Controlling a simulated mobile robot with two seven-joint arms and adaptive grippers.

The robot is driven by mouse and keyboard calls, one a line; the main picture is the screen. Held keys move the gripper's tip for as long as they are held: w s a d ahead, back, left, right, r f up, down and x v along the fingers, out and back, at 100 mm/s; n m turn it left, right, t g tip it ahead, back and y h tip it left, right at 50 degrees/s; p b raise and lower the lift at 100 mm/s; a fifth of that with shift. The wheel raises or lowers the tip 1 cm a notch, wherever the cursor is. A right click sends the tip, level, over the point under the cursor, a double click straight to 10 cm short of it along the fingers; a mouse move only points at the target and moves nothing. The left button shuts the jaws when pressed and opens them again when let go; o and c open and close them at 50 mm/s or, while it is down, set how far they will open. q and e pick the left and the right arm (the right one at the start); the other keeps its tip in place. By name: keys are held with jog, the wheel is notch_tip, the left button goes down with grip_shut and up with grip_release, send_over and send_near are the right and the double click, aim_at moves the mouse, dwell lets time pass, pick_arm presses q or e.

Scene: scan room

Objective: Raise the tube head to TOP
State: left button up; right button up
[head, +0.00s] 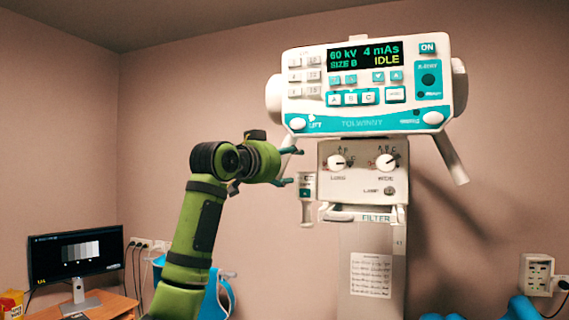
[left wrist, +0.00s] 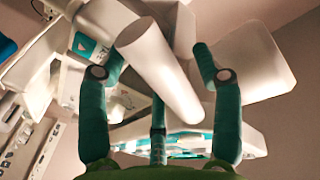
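My right gripper is out of view.
Below the panel is a collimator box (head: 365,170) with two knobs, above a white column (head: 370,280). A small white holder (head: 306,198) hangs close to my left fingers. A monitor (head: 77,262) stands on a desk at left. A wall socket box (head: 537,274) is at right.

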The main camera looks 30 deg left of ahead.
pick_arm(q)
jog(key=shift+s, duration=0.15)
jog(key=s, duration=1.1)
jog(key=shift+s, duration=0.35)
jog(key=shift+d, duration=0.1)
